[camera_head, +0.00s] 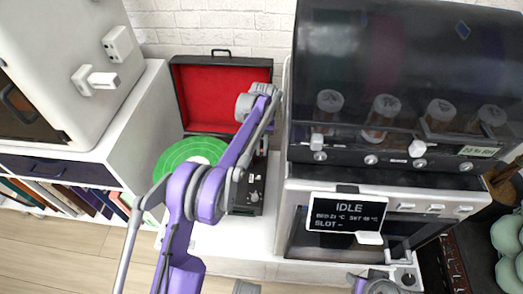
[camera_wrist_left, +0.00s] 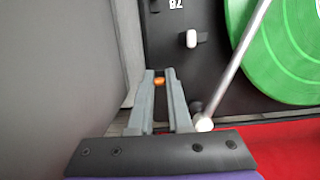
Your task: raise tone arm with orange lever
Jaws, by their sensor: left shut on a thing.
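The record player stands open on a white bench, with its red-lined lid (camera_head: 212,95) raised at the back. A green record (camera_head: 180,157) lies on it, and its dark deck (camera_head: 243,200) shows to the right of my arm. In the left wrist view, my left gripper (camera_wrist_left: 160,76) is shut on the small orange lever (camera_wrist_left: 159,82), at the deck's edge. The silver tone arm (camera_wrist_left: 240,55) runs beside the gripper, its far end over the green record. Its height above the record cannot be told. In the head view, my left arm hides the lever.
A black-and-white machine with an IDLE screen (camera_head: 346,213) stands close to the right of the player. A white cabinet (camera_head: 135,118) stands at the left, with books (camera_head: 75,200) below. A white knob (camera_wrist_left: 191,39) sits on the deck near the gripper.

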